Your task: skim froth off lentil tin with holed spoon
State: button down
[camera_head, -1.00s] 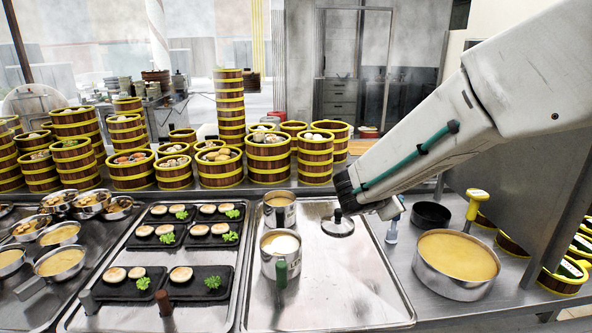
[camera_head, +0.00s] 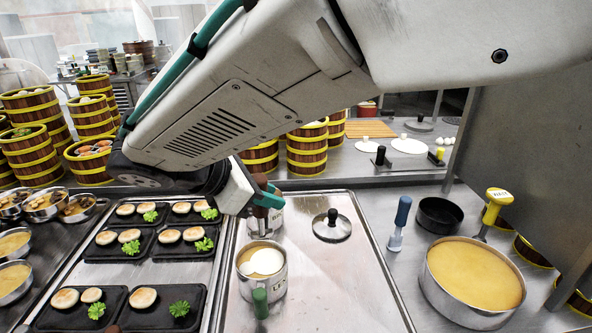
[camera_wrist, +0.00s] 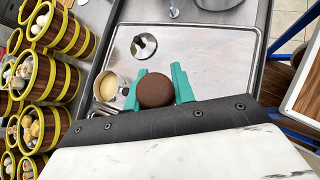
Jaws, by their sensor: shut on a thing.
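My gripper (camera_head: 266,198) is shut on the end of a brown handle (camera_head: 260,180), seemingly the holed spoon's. Its round brown top (camera_wrist: 155,90) shows between the green fingers in the wrist view. A metal stem hangs below the fingers; the spoon's head is hidden. A steel tin with a white froth patch on its tan contents (camera_head: 247,284), apparently the lentil tin, stands just in front of the gripper, with a green handle (camera_head: 260,303) facing me. A second tin (camera_head: 276,222) stands behind it, partly covered by the gripper. A tin with tan contents (camera_wrist: 108,86) shows left of the fingers.
The tins stand on a steel tray (camera_head: 335,290) with a black-knobbed lid (camera_head: 332,226). Black plates (camera_head: 70,308) of buns lie left. A blue-handled brush (camera_head: 400,222), a black ring (camera_head: 438,216) and a large pot (camera_head: 471,274) are right. Steamer towers stand behind.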

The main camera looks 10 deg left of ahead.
aim_at(266, 231)
jog(key=shift+s+a+r, duration=0.1)
jog(key=shift+w+a+f, duration=0.2)
jog(key=shift+w+f, duration=0.25)
jog(key=shift+f, duration=0.95)
jog(key=shift+w+a+f, duration=0.2)
jog(key=shift+w+f, duration=0.2)
jog(key=shift+f, duration=1.05)
jog(key=shift+w+a+f, duration=0.2)
jog(key=shift+w+f, duration=0.25)
jog(key=shift+f, duration=0.95)
jog(key=shift+f, duration=0.75)
jog(key=shift+f, duration=0.6)
